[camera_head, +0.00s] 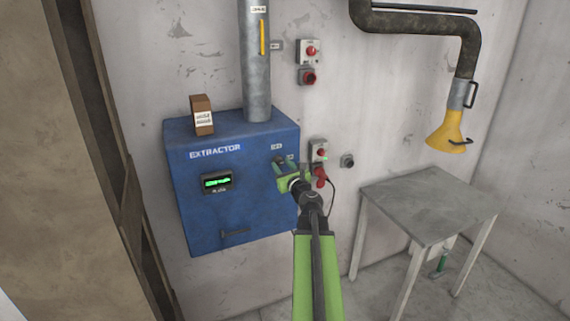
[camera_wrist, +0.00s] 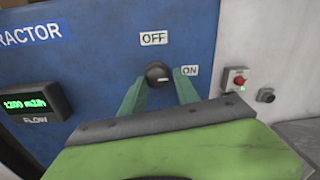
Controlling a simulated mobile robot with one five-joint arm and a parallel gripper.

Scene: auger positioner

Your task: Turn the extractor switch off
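The extractor (camera_head: 235,190) is a blue box on the wall, labelled EXTRACTOR. Its black round switch knob (camera_wrist: 157,73) shows in the wrist view, with an OFF label (camera_wrist: 154,38) above it and an ON label (camera_wrist: 190,70) to its right. A small light mark on the knob points right, towards the ON side. My green gripper (camera_wrist: 158,80) is open, with one finger at the left of the knob and one at its right; I cannot tell whether they touch it. In the head view my gripper (camera_head: 288,174) is in front of the box's right part and hides the knob.
A flow display (camera_wrist: 35,102) with lit green digits is on the box's front. A wall switch box (camera_wrist: 236,80) with a red button and green light is to the right. A grey table (camera_head: 430,205) stands at right. A brown carton (camera_head: 202,113) stands on the extractor.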

